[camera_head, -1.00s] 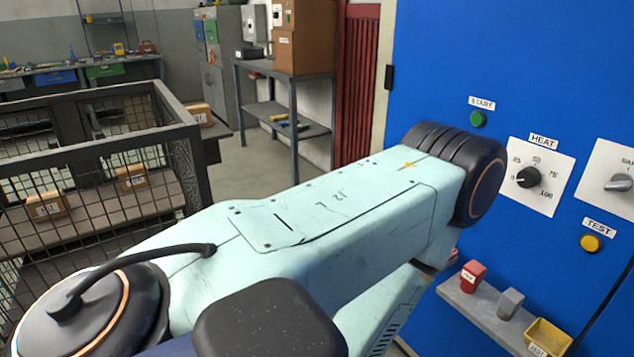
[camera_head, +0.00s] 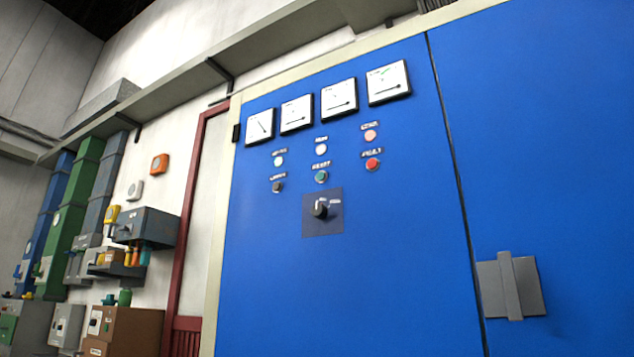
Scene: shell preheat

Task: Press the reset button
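A blue cabinet front (camera_head: 380,270) fills the right half of the head view. Two rows of small round buttons or lamps sit on it below the gauges. In the lower row, a green button (camera_head: 321,177) sits in the middle under a blurred label that seems to read RESET. A dark button (camera_head: 277,187) is to its left and a red one (camera_head: 372,164), labelled FAULT, to its right. Neither of my grippers nor any part of my arms shows.
Several white gauges (camera_head: 338,98) line the cabinet's top. A dark rotary knob (camera_head: 320,209) is below the green button. A grey latch (camera_head: 511,286) sits right of the door seam. Wall boxes (camera_head: 147,227) and a brown box (camera_head: 130,330) stand at left.

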